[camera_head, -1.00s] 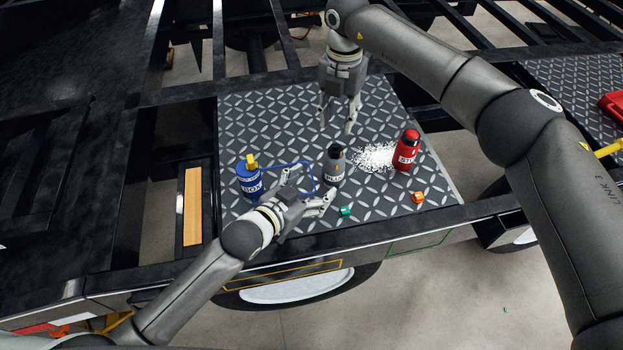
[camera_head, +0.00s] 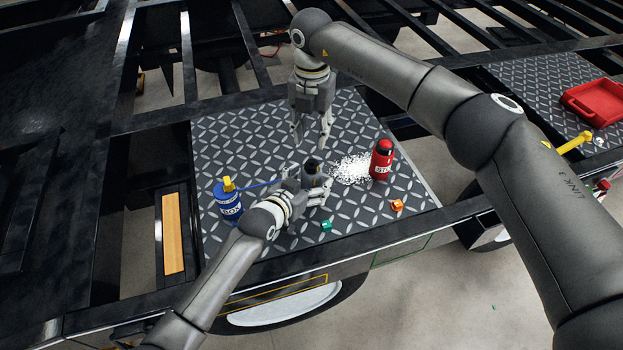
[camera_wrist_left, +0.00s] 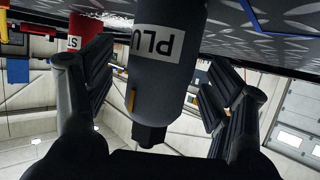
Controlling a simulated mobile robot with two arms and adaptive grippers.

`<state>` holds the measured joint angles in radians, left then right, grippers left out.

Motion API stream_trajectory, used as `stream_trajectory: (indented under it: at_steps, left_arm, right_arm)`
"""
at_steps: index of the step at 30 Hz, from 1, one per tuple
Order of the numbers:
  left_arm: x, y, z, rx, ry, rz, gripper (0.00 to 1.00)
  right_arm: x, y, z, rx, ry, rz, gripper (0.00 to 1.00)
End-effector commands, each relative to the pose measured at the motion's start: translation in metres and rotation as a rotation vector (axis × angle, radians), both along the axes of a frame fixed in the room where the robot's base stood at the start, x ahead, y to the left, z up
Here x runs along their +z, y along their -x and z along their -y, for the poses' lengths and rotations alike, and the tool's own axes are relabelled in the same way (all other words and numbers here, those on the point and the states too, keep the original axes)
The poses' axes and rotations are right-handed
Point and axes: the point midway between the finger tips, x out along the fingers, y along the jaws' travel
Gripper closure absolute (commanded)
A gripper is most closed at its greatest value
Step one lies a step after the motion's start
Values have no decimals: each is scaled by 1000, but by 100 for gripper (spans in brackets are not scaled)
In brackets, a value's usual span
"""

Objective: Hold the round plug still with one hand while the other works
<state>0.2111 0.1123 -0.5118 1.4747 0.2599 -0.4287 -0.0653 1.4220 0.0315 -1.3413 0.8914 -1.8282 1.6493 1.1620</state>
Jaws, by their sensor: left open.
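The round plug (camera_head: 312,168) is a dark grey cylinder with a black top, standing on the diamond-patterned metal plate (camera_head: 240,130). In the left wrist view the plug (camera_wrist_left: 160,75) appears inverted, with a white label starting "PLU". My left gripper (camera_head: 316,187) is open, its fingers on either side of the plug. In its wrist view, gaps show between the plug and both fingers. My right gripper (camera_head: 311,137) is open and empty, pointing down behind the plug. The left gripper hides the plug's lower part in the head view.
A blue can (camera_head: 228,201) with a cable stands left. A red can (camera_head: 382,160) and a white heap (camera_head: 350,168) are right of the plug. Green (camera_head: 326,225) and orange (camera_head: 397,205) pieces lie in front. A red tray (camera_head: 594,101) lies far right.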

Motion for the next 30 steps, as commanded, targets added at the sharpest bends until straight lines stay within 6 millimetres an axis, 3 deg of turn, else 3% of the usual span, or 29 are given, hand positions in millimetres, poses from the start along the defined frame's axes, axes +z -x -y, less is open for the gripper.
stream_trajectory:
  at_steps: [16,28,30]
  left_arm:
    - [-5,-11,7,-1,0,0,25]
    - [-5,-11,7,0,0,0,77]
    - [-5,-11,7,0,0,0,77]
  right_arm:
    - [0,0,0,0,0,0,64]
    - [0,0,0,0,0,0,64]
    - [0,0,0,0,0,0,64]
